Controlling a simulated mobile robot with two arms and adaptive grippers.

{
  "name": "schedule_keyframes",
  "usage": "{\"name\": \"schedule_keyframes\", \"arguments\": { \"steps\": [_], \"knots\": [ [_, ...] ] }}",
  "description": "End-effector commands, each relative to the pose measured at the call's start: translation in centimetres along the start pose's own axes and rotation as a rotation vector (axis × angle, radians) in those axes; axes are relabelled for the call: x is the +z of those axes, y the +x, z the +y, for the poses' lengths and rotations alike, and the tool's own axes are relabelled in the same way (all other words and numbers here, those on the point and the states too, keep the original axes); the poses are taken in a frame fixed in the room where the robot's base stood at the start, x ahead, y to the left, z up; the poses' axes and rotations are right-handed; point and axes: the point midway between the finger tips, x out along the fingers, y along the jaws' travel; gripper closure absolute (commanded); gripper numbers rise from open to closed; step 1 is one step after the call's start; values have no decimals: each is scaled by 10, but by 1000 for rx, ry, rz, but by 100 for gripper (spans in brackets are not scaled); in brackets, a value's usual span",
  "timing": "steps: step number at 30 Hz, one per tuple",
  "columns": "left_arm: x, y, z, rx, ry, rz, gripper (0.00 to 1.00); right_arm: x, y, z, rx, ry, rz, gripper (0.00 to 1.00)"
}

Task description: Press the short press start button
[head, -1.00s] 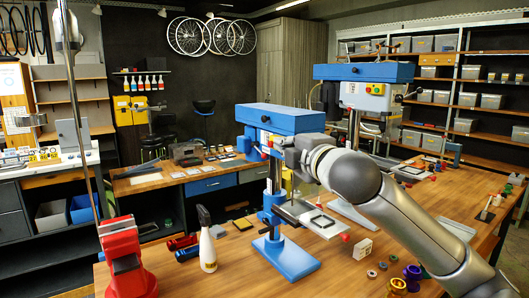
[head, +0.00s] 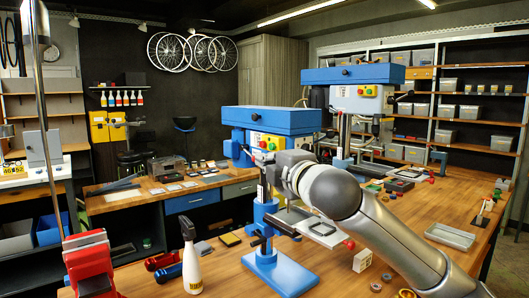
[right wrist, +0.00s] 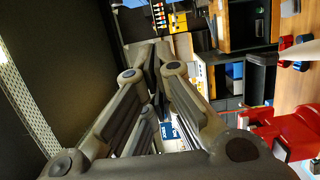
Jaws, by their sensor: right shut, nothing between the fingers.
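The nearer, lower press (head: 268,118) has a blue head, a blue column and a blue base plate. A yellow button panel (head: 267,140) with small green and red buttons sits on the right part of its head front. My right gripper (head: 264,163) is just below and in front of that panel, partly hidden by its own wrist. I cannot tell whether it touches the press. In the right wrist view its fingers (right wrist: 150,66) are shut together and empty; no button shows there. My left gripper is not in view.
A taller blue-topped press (head: 358,76) stands behind to the right. A white bottle (head: 193,268) and a red vise (head: 88,262) are at the front left. The vise also shows in the right wrist view (right wrist: 288,130). A grey tray (head: 450,236) lies on the right bench.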

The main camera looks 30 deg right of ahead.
Motion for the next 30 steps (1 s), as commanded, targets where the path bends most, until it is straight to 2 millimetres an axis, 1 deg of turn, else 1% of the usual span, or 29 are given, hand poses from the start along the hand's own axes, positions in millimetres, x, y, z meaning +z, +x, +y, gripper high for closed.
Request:
{"name": "schedule_keyframes", "arguments": {
  "steps": [5, 8, 15, 21, 22, 24, 27, 30],
  "knots": [
    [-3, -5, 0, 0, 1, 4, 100, 0, 9, 1, -2, 3, 0, 100],
    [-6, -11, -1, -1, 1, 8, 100, 0, 24, 2, -4, 3, 1, 100],
    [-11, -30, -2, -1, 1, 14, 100, 0, 70, 3, -4, 4, -1, 100],
    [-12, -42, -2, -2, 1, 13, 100, -1, 104, 2, -3, 2, 0, 100],
    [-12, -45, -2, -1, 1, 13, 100, 9, 104, 2, -4, -1, -5, 100],
    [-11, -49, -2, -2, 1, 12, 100, 20, 105, 2, -3, -2, -3, 100],
    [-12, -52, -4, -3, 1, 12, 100, 30, 108, 1, -3, -2, -1, 100],
    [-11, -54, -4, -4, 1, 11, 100, 36, 109, 0, -2, -1, 0, 100]
  ]
}}
